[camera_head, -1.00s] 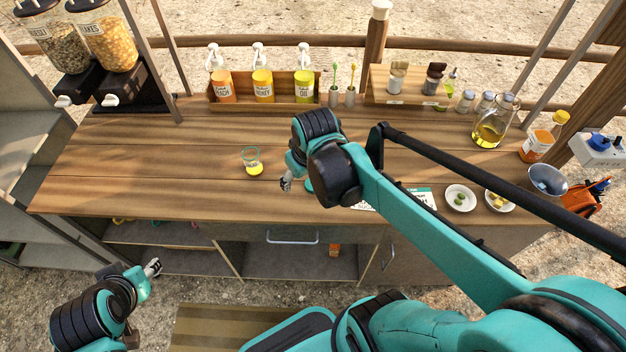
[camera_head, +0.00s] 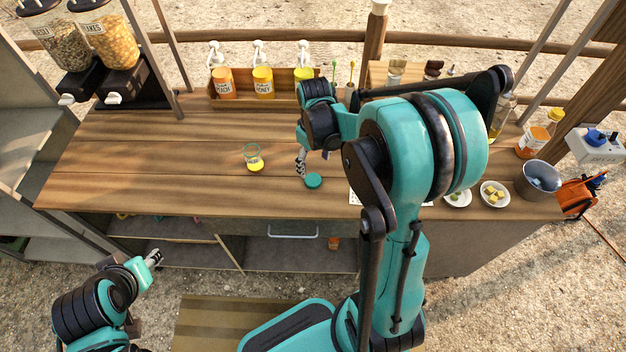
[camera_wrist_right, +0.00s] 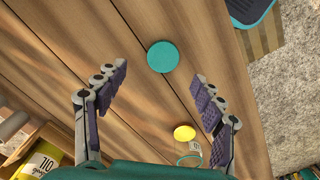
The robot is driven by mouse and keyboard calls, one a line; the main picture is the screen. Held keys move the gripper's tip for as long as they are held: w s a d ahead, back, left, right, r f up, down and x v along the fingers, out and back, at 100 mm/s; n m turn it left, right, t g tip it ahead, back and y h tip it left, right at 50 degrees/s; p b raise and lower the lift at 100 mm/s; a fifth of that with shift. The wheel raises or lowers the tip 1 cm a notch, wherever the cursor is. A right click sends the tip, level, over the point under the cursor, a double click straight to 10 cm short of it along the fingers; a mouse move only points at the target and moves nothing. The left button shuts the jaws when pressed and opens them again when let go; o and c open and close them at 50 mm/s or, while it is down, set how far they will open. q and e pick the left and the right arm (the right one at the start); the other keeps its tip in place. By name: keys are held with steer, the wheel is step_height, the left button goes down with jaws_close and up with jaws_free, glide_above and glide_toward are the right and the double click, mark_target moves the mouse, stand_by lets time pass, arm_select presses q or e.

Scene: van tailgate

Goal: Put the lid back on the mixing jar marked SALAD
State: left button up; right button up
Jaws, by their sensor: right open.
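A small glass jar (camera_head: 254,158) with yellow contents and a teal rim stands on the wooden counter; no label can be read on it. It also shows at the bottom of the right wrist view (camera_wrist_right: 186,143). A round teal lid (camera_head: 313,181) lies flat on the counter to the right of the jar. In the right wrist view the lid (camera_wrist_right: 163,56) lies beyond the fingertips. My right gripper (camera_head: 302,172) is open and empty, just above and left of the lid. My left gripper (camera_head: 155,258) is low in front of the counter; its fingers are too small to judge.
Pump bottles (camera_head: 262,84) stand in a wooden rack at the back. Cereal dispensers (camera_head: 98,45) stand at the back left. Small bowls (camera_head: 494,194) and a metal bucket (camera_head: 537,181) are at the right. The counter's left half (camera_head: 130,165) is clear.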

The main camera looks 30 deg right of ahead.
mark_target(313, 179)
steer(key=shift+f, duration=0.9)
steer(key=f+b, duration=0.2)
steer(key=f, duration=0.1)
steer(key=f+b, duration=0.1)
steer(key=f, duration=0.1)
steer(key=shift+a+f, duration=0.15)
steer(key=shift+a, duration=0.1)
steer(key=shift+s, duration=0.1)
steer(key=c, duration=0.8)
